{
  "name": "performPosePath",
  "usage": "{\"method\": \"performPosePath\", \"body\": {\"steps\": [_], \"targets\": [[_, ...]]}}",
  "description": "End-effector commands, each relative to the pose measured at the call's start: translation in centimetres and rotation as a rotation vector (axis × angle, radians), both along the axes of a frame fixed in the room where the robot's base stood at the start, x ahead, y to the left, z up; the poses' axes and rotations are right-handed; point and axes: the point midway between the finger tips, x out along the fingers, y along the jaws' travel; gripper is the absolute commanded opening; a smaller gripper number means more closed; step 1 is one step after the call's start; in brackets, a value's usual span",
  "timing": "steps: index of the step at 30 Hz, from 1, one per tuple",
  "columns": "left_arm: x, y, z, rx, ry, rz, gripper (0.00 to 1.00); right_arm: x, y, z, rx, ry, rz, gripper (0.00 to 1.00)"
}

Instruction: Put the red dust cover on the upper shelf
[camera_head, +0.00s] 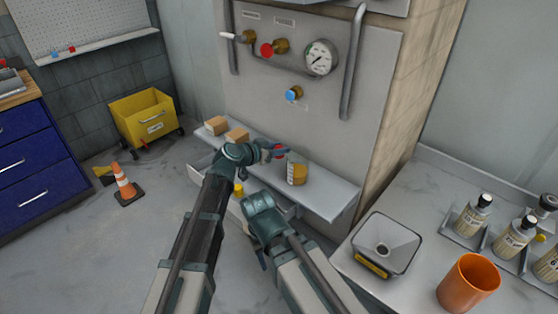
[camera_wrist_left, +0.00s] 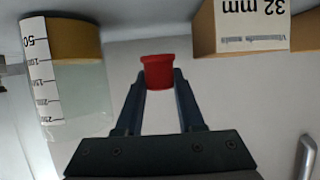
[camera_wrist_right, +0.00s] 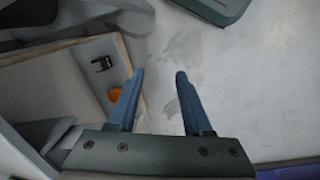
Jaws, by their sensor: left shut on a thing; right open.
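The red dust cover (camera_wrist_left: 158,72) is a small red cap between the fingertips of my left gripper (camera_wrist_left: 160,88), which is shut on it. In the head view my left gripper (camera_head: 275,151) is over the white upper shelf (camera_head: 325,190), between the wooden blocks and the amber jar. I cannot tell whether the cover touches the shelf. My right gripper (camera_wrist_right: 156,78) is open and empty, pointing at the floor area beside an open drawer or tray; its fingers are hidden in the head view.
Wooden blocks (camera_head: 236,135) stand on the shelf's left part, an amber and white jar (camera_head: 297,170) on its right. The panel behind carries a gauge (camera_head: 320,57) and valves. In the right wrist view an orange thing (camera_wrist_right: 115,94) and a black one (camera_wrist_right: 102,63) lie in the tray.

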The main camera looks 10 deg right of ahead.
Motion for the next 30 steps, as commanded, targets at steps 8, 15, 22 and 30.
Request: {"method": "performPosePath", "body": {"steps": [8, 15, 22, 30], "targets": [[0.0, 0.0, -3.3, 0.000, 0.000, 0.000, 0.00, 0.0, 0.0, -3.3, 0.000, 0.000, 0.000, 0.50], [0.0, 0.0, -3.6, 0.000, 0.000, 0.000, 0.00, 0.0, 0.0, -3.6, 0.000, 0.000, 0.000, 0.50], [0.0, 0.0, -4.0, 0.000, 0.000, 0.000, 0.00, 0.0, 0.0, -4.0, 0.000, 0.000, 0.000, 0.50], [0.0, 0.0, -3.9, 0.000, 0.000, 0.000, 0.50, 0.0, 0.0, -3.9, 0.000, 0.000, 0.000, 0.50]]}}
